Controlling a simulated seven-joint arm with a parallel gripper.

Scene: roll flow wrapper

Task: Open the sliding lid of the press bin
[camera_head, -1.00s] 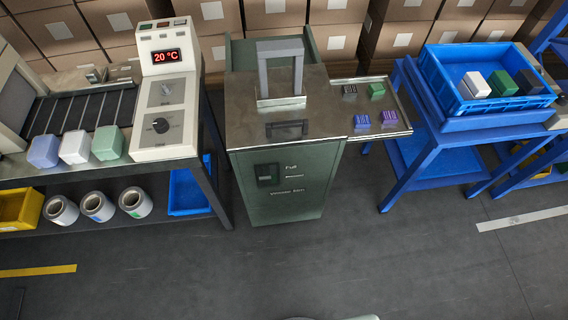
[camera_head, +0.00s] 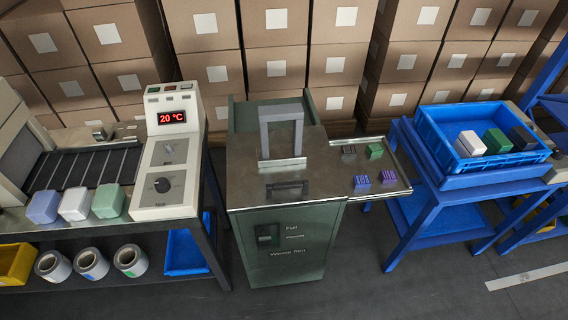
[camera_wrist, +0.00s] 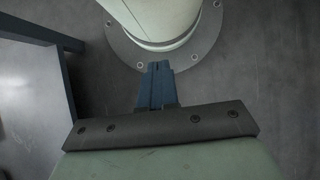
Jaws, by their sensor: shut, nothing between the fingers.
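The press bin (camera_head: 290,245) is a green cabinet in the middle of the head view, with a grey metal top. Its sliding lid (camera_head: 245,185) looks closed over the top and carries a dark bar handle (camera_head: 287,188) near the front edge. A grey upright frame (camera_head: 281,135) stands on the top behind the handle. My gripper (camera_wrist: 157,70) shows only in the wrist view, pointing at the floor beside my own base. Its blue fingers are together and hold nothing. It is away from the bin, which is not in the wrist view.
A side tray (camera_head: 400,187) with several small blocks juts from the bin's right. A blue crate (camera_head: 455,165) with three blocks stands on a blue table further right. A machine with a 20 °C display (camera_head: 171,117) stands at left. Boxes line the back. The floor in front is clear.

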